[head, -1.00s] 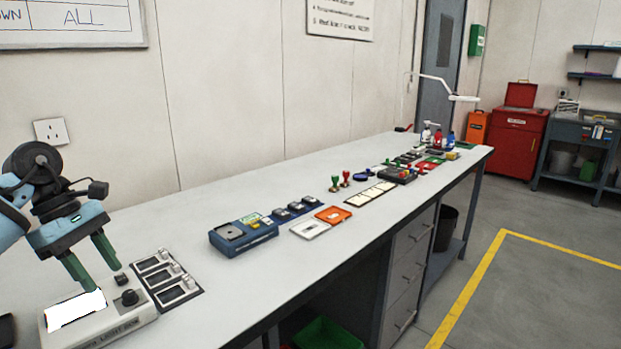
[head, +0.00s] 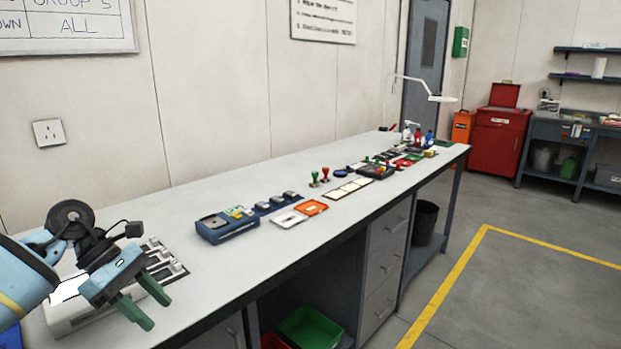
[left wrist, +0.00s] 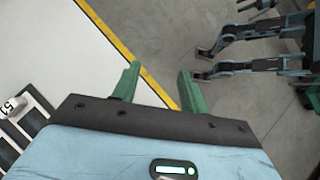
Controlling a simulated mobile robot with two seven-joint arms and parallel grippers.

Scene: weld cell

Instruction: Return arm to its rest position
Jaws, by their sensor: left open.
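My left gripper (head: 145,308) is at the lower left of the head view, in front of the white device with a lit panel (head: 65,292), near the bench's front edge. Its two green fingers are apart, with nothing between them. In the left wrist view the open fingers (left wrist: 158,85) point over the bench edge and the grey floor. My right gripper is not in the head view. At the upper right of the left wrist view are blue and black arm links of mine.
The long white bench (head: 220,275) carries a blue device (head: 226,227), an orange tray (head: 312,207) and several small items. A green bin (head: 308,328) sits below. A yellow floor line (head: 450,290) marks the floor at right. The bench's front strip is clear.

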